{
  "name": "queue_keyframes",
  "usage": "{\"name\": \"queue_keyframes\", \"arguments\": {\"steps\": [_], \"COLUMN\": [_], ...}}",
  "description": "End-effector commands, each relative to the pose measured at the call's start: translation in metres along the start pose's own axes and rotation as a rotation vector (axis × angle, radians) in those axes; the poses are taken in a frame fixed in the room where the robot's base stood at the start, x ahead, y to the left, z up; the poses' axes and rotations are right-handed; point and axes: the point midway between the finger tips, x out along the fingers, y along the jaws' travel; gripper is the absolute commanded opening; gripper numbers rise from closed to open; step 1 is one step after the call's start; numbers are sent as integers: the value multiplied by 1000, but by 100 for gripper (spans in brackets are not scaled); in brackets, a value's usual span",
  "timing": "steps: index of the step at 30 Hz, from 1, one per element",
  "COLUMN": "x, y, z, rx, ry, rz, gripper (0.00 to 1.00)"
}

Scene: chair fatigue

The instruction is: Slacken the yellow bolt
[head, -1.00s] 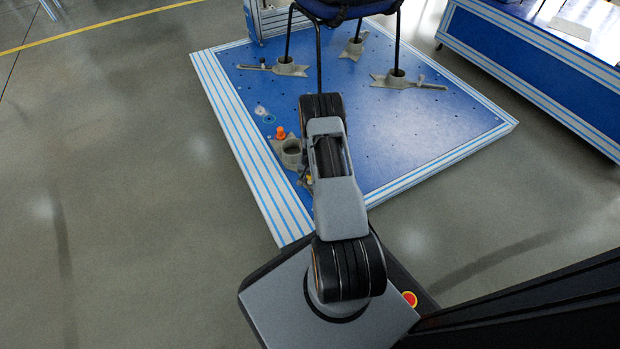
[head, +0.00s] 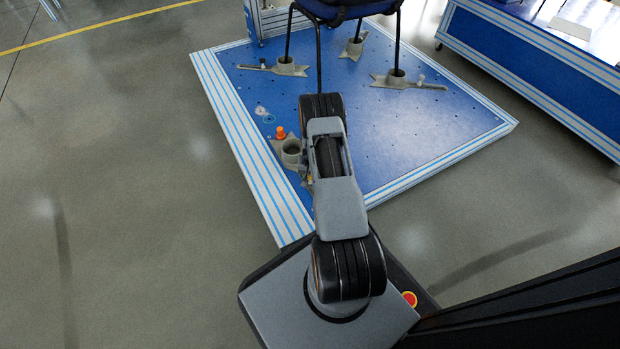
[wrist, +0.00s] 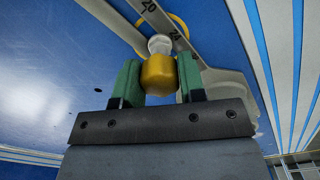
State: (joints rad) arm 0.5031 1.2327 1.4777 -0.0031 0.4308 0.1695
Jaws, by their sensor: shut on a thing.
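The yellow bolt (wrist: 158,74) shows in the wrist view, with a rounded yellow head and a pale collar beyond it. My gripper (wrist: 158,82) has its two green fingers on either side of the yellow head, shut on it. The bolt stands at a grey metal bracket (wrist: 215,62) with a numbered scale. In the head view my arm hides most of the gripper and the bolt.
An orange knob (head: 280,132) stands beside a round grey cup (head: 291,152) on the blue platform (head: 430,135). The chair (head: 345,9) stands at the back, its legs in clamps. Grey floor (head: 120,200) is open at left.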

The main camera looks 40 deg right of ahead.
Motion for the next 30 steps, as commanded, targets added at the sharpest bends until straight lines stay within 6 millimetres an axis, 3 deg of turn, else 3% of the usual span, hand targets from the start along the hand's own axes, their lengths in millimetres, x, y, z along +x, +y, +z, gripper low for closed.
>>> {"name": "queue_keyframes", "arguments": {"steps": [6, 17, 24, 30], "x": [0, 0, 0, 0], "y": [0, 0, 0, 0], "z": [0, 0, 0, 0], "rx": [-172, -210, -459, -537], "ry": [0, 0, 0, 0], "rz": [0, 0, 0, 0], "gripper": [13, 13, 13, 13]}}
